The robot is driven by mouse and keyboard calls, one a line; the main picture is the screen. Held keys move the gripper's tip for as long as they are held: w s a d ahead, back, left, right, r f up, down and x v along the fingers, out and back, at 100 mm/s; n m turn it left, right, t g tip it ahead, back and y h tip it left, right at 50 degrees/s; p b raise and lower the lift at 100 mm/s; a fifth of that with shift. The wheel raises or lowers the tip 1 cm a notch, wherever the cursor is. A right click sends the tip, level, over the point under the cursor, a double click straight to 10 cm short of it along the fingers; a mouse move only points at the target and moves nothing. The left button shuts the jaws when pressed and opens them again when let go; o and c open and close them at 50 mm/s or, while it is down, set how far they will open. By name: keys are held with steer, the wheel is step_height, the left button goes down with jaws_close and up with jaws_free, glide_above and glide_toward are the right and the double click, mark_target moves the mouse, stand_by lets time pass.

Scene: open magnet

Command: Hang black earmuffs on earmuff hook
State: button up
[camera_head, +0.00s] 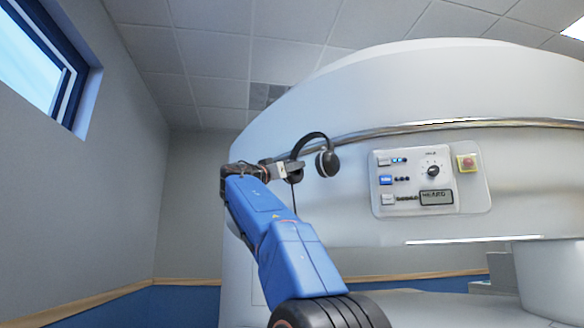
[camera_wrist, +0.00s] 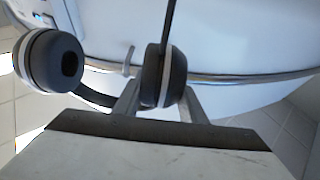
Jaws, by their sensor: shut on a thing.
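The black earmuffs (camera_head: 316,138) have dark cups with pale rings and a curved headband. My gripper (camera_head: 286,168) holds them up in front of the white magnet housing. In the wrist view, my gripper (camera_wrist: 160,98) is shut on one cup (camera_wrist: 164,76), with a finger on each side. The other cup (camera_wrist: 48,62) hangs free at the left there, and the headband passes behind a finger. A small pale peg (camera_wrist: 128,60) stands by the metal rail in the wrist view, close to the held cup. It may be the earmuff hook; I cannot tell for sure.
The large white magnet (camera_head: 400,85) fills the right, with a curved metal rail (camera_head: 450,124) across it. A control panel (camera_head: 415,180) with a knob and a red button (camera_head: 467,162) is right of the earmuffs. A grey wall and window (camera_head: 35,60) are at the left.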

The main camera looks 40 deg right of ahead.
steer(key=w+d+f, duration=0.1)
steer(key=d+f, duration=0.3)
steer(key=d, duration=0.5)
stand_by(1.6)
steer(key=shift+d, duration=0.1)
stand_by(0.6)
steer(key=o, duration=1.3)
steer(key=shift+w+f, duration=0.1)
steer(key=v, duration=1.7)
